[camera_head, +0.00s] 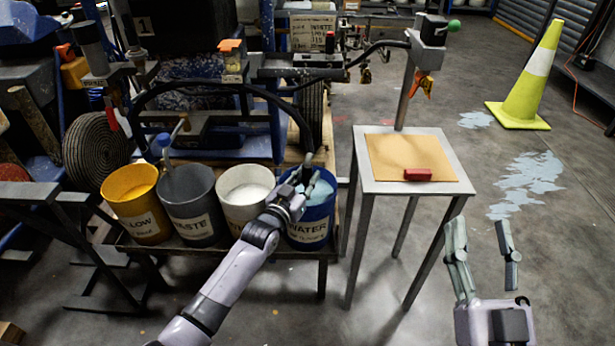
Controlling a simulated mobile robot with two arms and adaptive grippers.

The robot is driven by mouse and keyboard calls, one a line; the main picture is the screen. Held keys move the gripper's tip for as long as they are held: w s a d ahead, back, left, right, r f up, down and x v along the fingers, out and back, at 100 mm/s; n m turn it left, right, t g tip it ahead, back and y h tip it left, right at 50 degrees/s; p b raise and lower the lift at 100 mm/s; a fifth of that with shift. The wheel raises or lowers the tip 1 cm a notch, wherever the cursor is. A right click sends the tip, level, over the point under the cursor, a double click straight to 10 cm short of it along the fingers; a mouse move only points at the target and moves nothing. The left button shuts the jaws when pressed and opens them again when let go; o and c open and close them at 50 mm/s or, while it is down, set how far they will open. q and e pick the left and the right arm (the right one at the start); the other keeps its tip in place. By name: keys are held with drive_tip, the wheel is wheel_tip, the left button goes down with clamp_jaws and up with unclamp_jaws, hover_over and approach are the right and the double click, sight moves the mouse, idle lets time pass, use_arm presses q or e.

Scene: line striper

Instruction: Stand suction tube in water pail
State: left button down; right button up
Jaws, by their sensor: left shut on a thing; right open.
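The blue water pail (308,232), labelled "WATER", stands at the right end of the row of pails, with pale blue contents showing inside. The black suction tube (300,122) arcs over from the machine and comes down to the pail's mouth. My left gripper (310,172) is over the pail's opening, shut on the suction tube near its lower end. The fingers and wrist hide the tube's tip, so I cannot tell how deep it sits. My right gripper (480,225) is open and empty at the lower right, clear of the pail.
Yellow (140,222), grey waste (192,228) and white (243,212) pails stand left of the water pail on a low bench. A metal table (365,184) with a tan board and red block (418,174) stands close on the right. A traffic cone (530,85) is farther back.

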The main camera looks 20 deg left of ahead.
use_arm(q)
drive_tip(key=shift+r, duration=0.15)
drive_tip(key=c, duration=1.6)
unclamp_jaws()
drive_tip(key=shift+o, duration=1.3)
drive_tip(key=shift+f, duration=0.2)
drive_tip(key=s+a, duration=0.2)
drive_tip(key=s, duration=0.9)
drive_tip(key=shift+s+r, duration=0.15)
drive_tip(key=shift+s, duration=0.25)
